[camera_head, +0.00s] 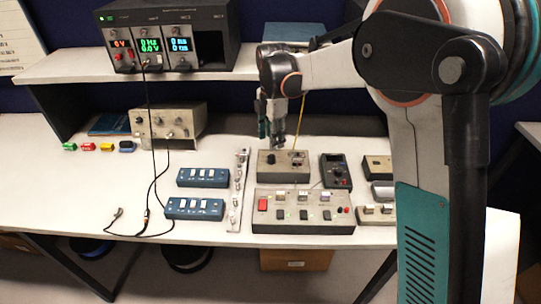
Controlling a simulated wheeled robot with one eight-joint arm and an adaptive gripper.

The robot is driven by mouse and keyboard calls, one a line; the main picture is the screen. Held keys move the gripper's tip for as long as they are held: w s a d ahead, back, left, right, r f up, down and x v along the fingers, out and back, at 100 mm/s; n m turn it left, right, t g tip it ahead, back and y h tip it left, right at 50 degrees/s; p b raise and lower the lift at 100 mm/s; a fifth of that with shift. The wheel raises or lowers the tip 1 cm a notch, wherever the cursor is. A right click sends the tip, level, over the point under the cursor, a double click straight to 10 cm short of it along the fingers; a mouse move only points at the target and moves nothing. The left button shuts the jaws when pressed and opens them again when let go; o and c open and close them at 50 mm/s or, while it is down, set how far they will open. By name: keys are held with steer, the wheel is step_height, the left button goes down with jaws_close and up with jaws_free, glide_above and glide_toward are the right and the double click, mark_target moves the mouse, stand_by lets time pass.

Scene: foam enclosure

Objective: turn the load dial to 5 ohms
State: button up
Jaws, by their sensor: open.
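A beige box with a black round dial (272,158) on its top left stands on the white bench. It looks like the load box, but its markings are too small to read, so the dial's setting cannot be told. My gripper (277,143) points down just above and behind the dial, close to it. The gripper is open and holds nothing that I can see. Whether a fingertip touches the dial cannot be told from this view. My arm reaches in from the right.
A beige switch panel (303,212) stands in front of the load box, with a dark meter (335,171) to its right. Blue switch boxes (203,177) and a terminal strip (238,190) lie to the left. A shelf (75,66) holds a power supply (168,38) above. The bench's left front is mostly clear.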

mark_target(271, 156)
step_height(271, 156, down, 7)
steer(key=shift+f+b, duration=0.2)
steer(key=shift+b, duration=0.7)
jaws_close()
